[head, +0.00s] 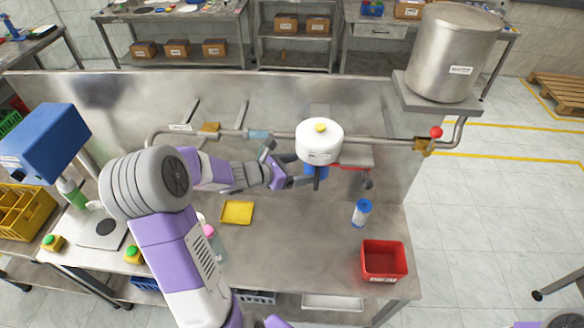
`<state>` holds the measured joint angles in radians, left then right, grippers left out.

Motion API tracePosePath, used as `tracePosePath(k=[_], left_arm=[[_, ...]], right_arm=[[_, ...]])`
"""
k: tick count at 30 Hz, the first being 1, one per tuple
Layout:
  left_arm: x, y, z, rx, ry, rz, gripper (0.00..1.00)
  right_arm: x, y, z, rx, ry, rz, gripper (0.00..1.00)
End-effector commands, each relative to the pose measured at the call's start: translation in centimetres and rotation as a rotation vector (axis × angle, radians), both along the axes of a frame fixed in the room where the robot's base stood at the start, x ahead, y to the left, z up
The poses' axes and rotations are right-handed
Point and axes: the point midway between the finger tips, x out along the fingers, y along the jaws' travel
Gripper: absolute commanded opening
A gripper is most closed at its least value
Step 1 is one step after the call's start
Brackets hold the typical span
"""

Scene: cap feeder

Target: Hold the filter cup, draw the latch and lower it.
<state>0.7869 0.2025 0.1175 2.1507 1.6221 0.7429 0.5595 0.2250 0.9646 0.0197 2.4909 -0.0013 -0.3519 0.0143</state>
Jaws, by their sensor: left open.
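The filter housing has a white round head (319,148) with a yellow button on top, set in the pipe run. Under it the blue filter cup (316,171) shows only in part, below the head. A dark narrow upright piece (317,183) shows in front of the cup; I cannot tell if it is the latch. My left gripper (286,168) is open just left of the cup, with its fingers pointing toward it. I cannot tell whether a finger touches the cup. My right gripper is not in view.
A pipe with a red-knobbed valve (436,132) runs to a steel tank (455,55). On the bench are a yellow tray (237,212), a blue-and-white cartridge (361,212), a red bin (384,278) and a bottle (214,242). The bench below the housing is mostly clear.

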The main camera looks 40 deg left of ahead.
Motion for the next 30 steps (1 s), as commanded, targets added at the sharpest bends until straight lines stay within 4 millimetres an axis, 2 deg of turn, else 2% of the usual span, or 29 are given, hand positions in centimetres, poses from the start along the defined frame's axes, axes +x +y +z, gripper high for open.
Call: tracePosePath(k=[3, 9, 20, 28, 29, 30], left_arm=[[1.7, -0.8, -0.8, -0.001, 0.001, -0.004, 0.86], [3.6, -1.5, -1.6, 0.0, 0.0, -0.003, 0.86], [4.1, -1.7, -1.8, 0.002, 0.0, -0.003, 0.86], [4.1, -1.7, -1.8, 0.003, 0.001, -0.003, 0.46], [4.1, -1.7, -1.8, 0.003, 0.001, -0.003, 0.44], [4.1, -1.7, -1.8, 0.003, 0.001, -0.003, 0.44]], right_arm=[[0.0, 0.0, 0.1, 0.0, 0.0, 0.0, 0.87], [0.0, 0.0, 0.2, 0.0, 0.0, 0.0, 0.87], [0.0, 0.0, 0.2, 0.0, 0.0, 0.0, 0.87], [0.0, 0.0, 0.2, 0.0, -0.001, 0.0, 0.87], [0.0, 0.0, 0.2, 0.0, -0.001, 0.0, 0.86], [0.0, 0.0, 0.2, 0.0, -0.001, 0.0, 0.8]])
